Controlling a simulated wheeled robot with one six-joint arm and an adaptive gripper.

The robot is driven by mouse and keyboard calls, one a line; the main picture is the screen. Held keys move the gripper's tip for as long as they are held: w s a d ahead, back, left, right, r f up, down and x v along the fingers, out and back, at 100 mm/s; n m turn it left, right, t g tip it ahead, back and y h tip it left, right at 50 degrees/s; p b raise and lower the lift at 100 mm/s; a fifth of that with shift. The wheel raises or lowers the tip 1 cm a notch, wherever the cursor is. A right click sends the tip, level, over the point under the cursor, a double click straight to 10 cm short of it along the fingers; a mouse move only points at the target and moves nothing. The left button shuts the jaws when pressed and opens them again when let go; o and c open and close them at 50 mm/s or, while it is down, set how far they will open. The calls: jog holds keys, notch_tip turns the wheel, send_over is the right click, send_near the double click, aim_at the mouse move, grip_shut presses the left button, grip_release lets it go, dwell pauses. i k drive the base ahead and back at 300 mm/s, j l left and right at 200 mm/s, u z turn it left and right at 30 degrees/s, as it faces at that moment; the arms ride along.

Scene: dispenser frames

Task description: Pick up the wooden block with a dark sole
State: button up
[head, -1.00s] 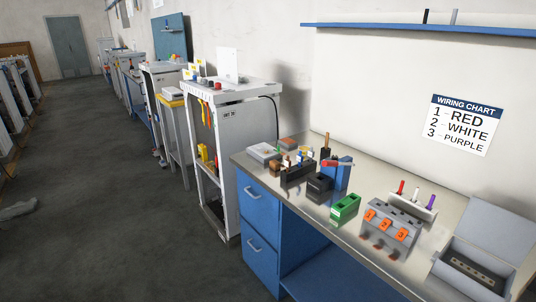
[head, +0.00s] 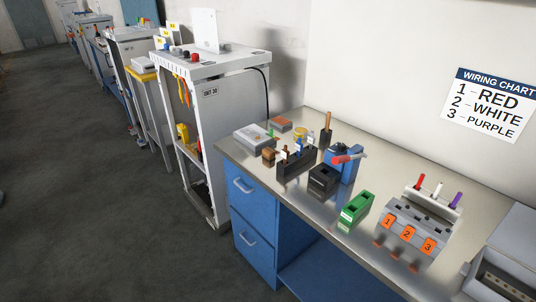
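No gripper of mine shows in the head view. A low block with a reddish-brown top (head: 281,124) and greyish sides lies at the far left end of the workbench, by the wall. A small brown, wood-coloured piece (head: 269,154) sits nearer the front edge, beside the black rack. Both are small in the picture, and I cannot tell for sure which one is wooden with a dark sole.
The steel workbench (head: 330,222) holds a grey case (head: 251,138), a black rack (head: 296,165), a black box (head: 323,181), a blue vise-like tool (head: 343,163), a green block (head: 356,209) and a numbered grey unit (head: 410,228). A white cabinet (head: 224,110) stands to the left. Floor is open at left.

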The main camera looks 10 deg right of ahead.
aim_at(268, 153)
jog(key=i+j, duration=0.15)
jog(key=j, duration=0.25)
jog(key=i+j+z, duration=0.15)
jog(key=j, duration=0.25)
jog(key=i+j, duration=0.1)
jog(key=j, duration=0.3)
